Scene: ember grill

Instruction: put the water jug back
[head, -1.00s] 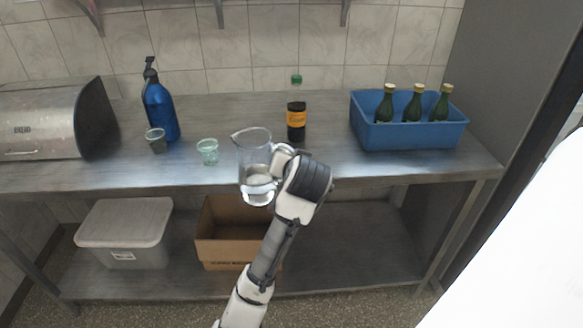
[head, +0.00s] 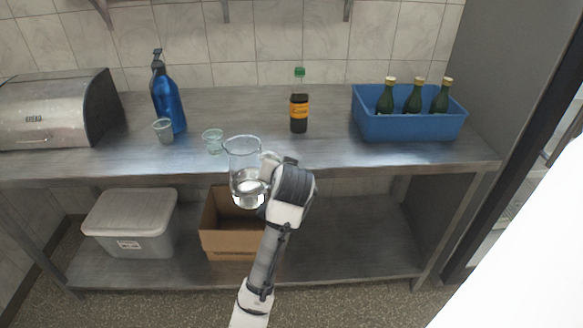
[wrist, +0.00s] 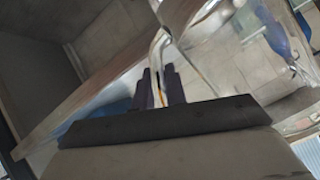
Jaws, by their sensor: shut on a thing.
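The water jug (head: 240,160) is a clear glass beaker-like jug with some clear liquid at its bottom. It looks roughly upright in the head view, in front of the counter's front edge, overlapping the shelf below in the picture. My gripper (head: 268,166) is at its right side, shut on its handle. In the wrist view the dark fingers of my gripper (wrist: 159,88) close around the pale handle of the jug (wrist: 157,52). The jug's body is only partly visible there, as blurred clear glass.
Below are a lidded tub (head: 130,225) and a cardboard box (head: 228,240).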

